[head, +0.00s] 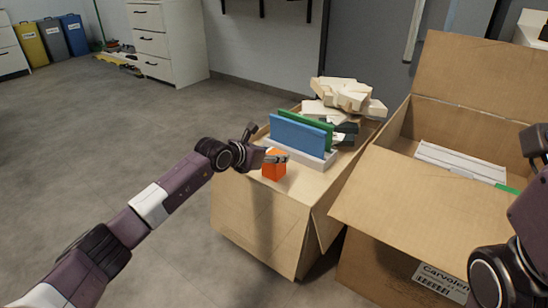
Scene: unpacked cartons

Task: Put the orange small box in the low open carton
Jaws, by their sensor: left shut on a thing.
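The orange small box (274,170) is at the top of the closed-looking brown carton, in front of a light tray. My left gripper (277,157) is shut on its upper part. I cannot tell whether the box touches the carton top or is just above it. The open carton (400,195) stands to the right with its flaps spread; white flat pieces and a bit of green show inside, and its floor is hidden. My right arm shows at the right edge, but its gripper is out of the frame.
Blue and green upright panels (298,134) stand in the light tray (322,162). A pile of pale blocks (345,95) lies behind them. Grey floor (120,130) is clear at left.

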